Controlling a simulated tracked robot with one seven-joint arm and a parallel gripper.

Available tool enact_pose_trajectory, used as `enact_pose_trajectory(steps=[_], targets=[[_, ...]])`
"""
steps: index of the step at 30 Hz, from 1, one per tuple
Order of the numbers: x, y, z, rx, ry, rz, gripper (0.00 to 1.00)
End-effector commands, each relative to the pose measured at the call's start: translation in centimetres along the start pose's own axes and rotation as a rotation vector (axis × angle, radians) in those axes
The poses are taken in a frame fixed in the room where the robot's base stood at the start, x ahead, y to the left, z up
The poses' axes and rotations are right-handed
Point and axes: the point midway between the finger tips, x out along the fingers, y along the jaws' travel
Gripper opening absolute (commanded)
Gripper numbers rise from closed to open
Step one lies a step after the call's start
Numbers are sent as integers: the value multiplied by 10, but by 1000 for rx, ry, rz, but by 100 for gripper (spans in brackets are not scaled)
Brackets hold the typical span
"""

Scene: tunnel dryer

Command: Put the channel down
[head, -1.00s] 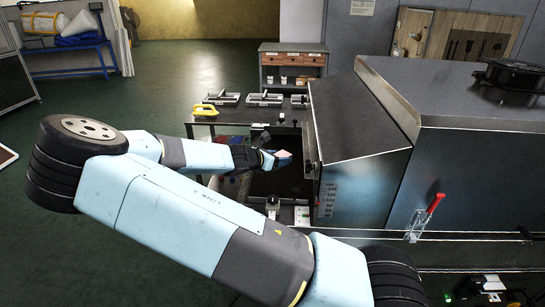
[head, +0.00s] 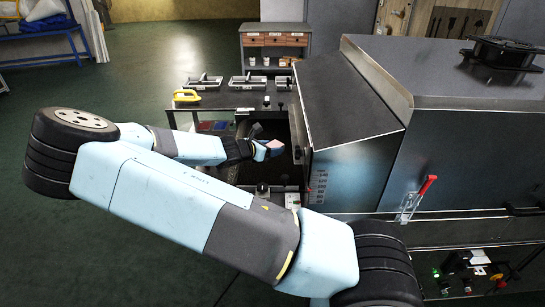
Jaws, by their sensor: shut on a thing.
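My gripper (head: 262,150) is small and dark in the head view, at the far end of my pale blue arm. It is in front of the dryer's open end, above the dark bench area. It is shut on a small pale pink piece, the channel (head: 274,144), which shows at the fingertips. Its full shape is too small to tell, and part of it is hidden by the gripper. The piece is left of the dryer's metal hood and appears raised. I cannot tell whether it touches anything below.
The grey dryer hood (head: 347,110) stands close on the right, with a red-handled clamp (head: 420,195) on its side. On the bench behind are a yellow-handled tool (head: 186,96) and several metal fixtures (head: 204,82). A drawer cabinet (head: 275,42) stands behind. Green floor on the left is open.

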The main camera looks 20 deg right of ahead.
Motion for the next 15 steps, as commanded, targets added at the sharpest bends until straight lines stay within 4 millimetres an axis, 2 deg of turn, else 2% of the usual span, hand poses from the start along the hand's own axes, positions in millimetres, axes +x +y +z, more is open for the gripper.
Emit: enact_pose_trajectory(steps=[10, 15], targets=[[14, 0, -33, -2, -1, -1, 22], [16, 0, -37, 1, 1, 0, 22]])
